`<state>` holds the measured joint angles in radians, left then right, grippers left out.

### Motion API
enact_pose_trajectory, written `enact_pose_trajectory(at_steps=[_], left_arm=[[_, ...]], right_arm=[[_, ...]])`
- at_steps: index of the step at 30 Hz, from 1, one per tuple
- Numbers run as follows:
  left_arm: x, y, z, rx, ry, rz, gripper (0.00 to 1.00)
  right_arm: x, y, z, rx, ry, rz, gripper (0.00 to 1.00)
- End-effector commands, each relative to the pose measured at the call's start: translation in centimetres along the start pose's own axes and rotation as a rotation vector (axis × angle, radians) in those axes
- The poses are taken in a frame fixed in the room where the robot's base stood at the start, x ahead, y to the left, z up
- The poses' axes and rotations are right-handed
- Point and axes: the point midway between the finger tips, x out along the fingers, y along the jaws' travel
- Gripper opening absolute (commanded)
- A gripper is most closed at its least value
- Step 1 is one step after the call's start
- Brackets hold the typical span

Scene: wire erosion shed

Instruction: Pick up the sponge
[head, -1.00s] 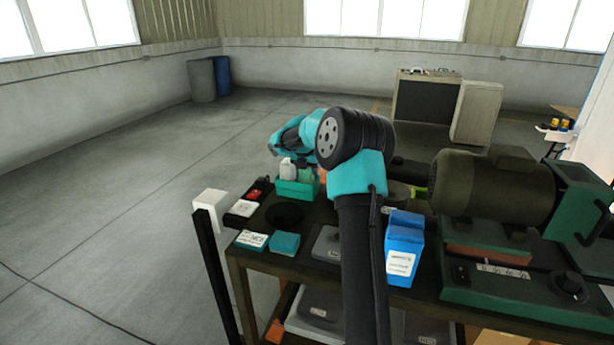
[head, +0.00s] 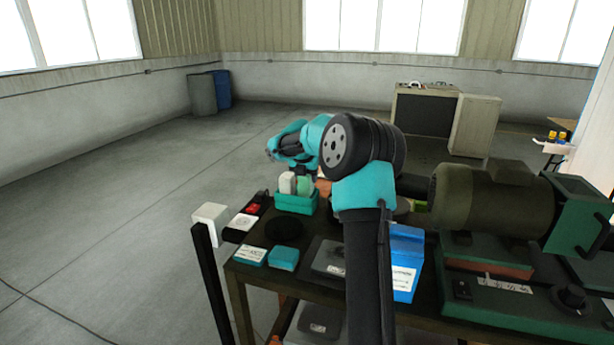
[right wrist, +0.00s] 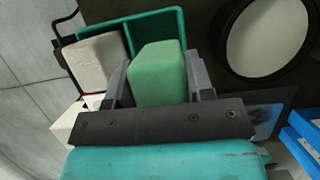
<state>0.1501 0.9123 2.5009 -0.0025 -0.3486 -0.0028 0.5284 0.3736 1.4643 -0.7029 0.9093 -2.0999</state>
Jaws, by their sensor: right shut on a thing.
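The sponge is a light green block (right wrist: 158,72), seen large in the right wrist view between my two dark fingers. My right gripper (right wrist: 160,80) is shut on it. The sponge is at the teal caddy (right wrist: 184,50), beside a white block (right wrist: 97,60). In the head view the green sponge (head: 304,184) shows above the rim of the teal caddy (head: 295,204), right of the white block (head: 287,183). My right gripper's fingers are mostly hidden there by my arm. Whether the sponge still touches the caddy's floor cannot be told. My left gripper is not in view.
A black round dish (head: 285,228), teal boxes (head: 284,258) and a blue carton (head: 405,262) stand on the dark bench. A large green machine (head: 495,200) fills its right side. A white block (head: 210,218) on a black post stands at the left edge.

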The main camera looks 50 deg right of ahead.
Motion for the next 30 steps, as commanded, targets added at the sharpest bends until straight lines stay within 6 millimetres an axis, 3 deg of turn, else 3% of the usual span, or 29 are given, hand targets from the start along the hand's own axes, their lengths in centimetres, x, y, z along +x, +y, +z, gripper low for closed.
enact_pose_trajectory(at_steps=[18, 24, 30], left_arm=[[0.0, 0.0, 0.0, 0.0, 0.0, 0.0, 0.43], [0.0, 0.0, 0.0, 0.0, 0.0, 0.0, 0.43], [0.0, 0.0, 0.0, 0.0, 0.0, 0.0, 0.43]], right_arm=[[-5.3, -3.5, -9.8, -0.002, 0.0, 0.001, 0.26], [-6.1, -4.1, -11.4, -0.001, 0.0, 0.001, 0.26], [-6.2, -4.2, -11.7, -0.001, 0.0, 0.0, 0.26]])
